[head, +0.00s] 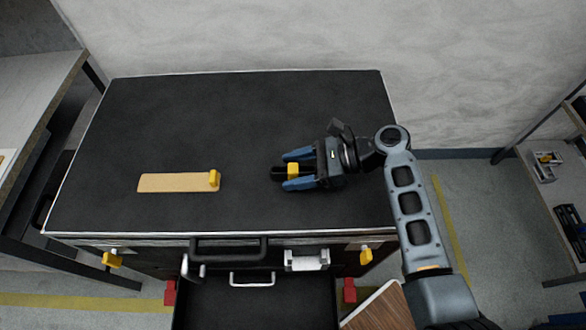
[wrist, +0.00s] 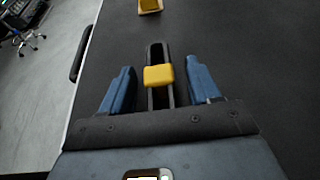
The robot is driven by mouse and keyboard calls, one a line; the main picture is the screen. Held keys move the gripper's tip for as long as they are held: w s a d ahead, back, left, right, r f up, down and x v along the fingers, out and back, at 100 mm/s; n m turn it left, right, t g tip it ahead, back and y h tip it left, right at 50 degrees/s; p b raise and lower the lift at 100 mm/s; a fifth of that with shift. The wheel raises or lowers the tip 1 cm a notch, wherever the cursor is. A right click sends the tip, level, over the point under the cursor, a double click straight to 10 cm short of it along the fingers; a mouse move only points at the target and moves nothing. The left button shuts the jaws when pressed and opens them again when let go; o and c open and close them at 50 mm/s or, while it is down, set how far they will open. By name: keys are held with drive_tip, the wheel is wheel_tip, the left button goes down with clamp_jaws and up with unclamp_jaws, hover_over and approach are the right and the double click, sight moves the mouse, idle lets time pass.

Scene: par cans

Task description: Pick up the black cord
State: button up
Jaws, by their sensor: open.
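The black cord (wrist: 155,55) looks like a long narrow black loop with a yellow band (wrist: 158,75) around it, lying on the dark bench top. In the head view the cord (head: 277,173) pokes out just past my fingertips, with its yellow band between the fingers. My gripper (head: 285,171) is open, its blue fingers on either side of the cord. In the wrist view my gripper (wrist: 161,70) shows a gap between each finger and the cord. The near end of the cord is hidden by the gripper body.
A tan strip (head: 175,182) with a yellow block lies on the bench top (head: 200,110) to the left. An open drawer (head: 255,305) juts out below the front edge. The back of the bench top is clear. A wall stands behind.

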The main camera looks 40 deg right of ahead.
drive_tip(key=c, duration=1.1)
drive_tip(key=shift+r, duration=0.1)
